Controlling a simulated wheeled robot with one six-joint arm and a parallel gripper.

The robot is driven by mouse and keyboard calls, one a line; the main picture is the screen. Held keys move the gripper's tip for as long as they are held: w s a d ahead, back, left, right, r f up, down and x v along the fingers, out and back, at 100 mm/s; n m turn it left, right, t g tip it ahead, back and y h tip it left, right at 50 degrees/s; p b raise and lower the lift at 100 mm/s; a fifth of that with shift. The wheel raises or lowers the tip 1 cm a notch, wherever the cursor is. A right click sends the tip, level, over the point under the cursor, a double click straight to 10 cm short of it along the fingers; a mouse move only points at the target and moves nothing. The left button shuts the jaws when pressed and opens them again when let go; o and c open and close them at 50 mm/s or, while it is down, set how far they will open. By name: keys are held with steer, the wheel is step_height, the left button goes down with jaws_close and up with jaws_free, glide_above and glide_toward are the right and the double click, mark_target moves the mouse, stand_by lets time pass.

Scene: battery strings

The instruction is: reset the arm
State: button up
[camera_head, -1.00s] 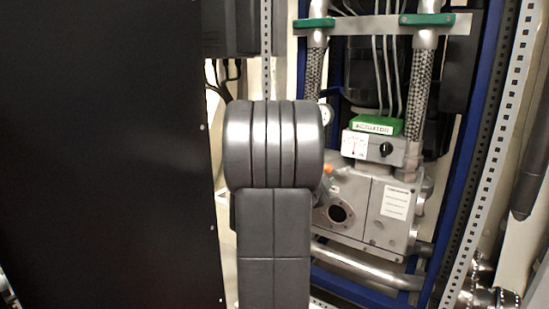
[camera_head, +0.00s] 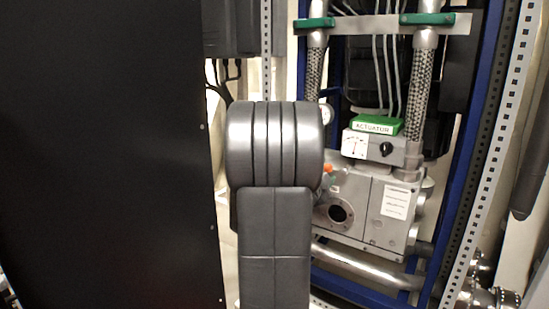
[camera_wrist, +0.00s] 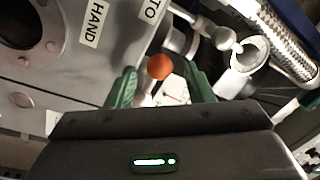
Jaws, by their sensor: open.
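My gripper (camera_wrist: 160,70) shows in the wrist view with its two green fingers apart. A round orange knob (camera_wrist: 159,66) appears between the fingertips, with a visible gap on each side. I cannot tell how far beyond the tips it lies. In the head view, my grey arm stands in the middle and hides the gripper. An orange spot (camera_head: 327,168) shows just right of the arm, beside the grey actuator housing (camera_head: 365,205).
The actuator has a green label (camera_head: 376,125), a dial (camera_head: 354,145) and a black knob (camera_head: 386,149). Braided hoses (camera_head: 419,80), a blue frame (camera_head: 474,120) and a lower pipe (camera_head: 365,267) surround it. A black panel (camera_head: 100,150) fills the left. The wrist view shows "HAND" (camera_wrist: 93,24).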

mark_target(329, 168)
steer(key=x, duration=0.3)
steer(key=shift+w+d, duration=0.2)
steer(key=shift+d, duration=0.05)
steer(key=shift+n+p, duration=0.6)
steer(key=shift+n, duration=0.1)
steer(key=shift+s+f+n+y+p, duration=0.15)
steer(key=shift+f+n+p, duration=0.35)
steer(key=shift+n, duration=0.4)
steer(key=shift+s+f+n+y+p, duration=0.15)
steer(key=shift+f+n+p, duration=0.3)
steer(key=shift+n, duration=0.45)
steer(key=shift+w+r, duration=0.1)
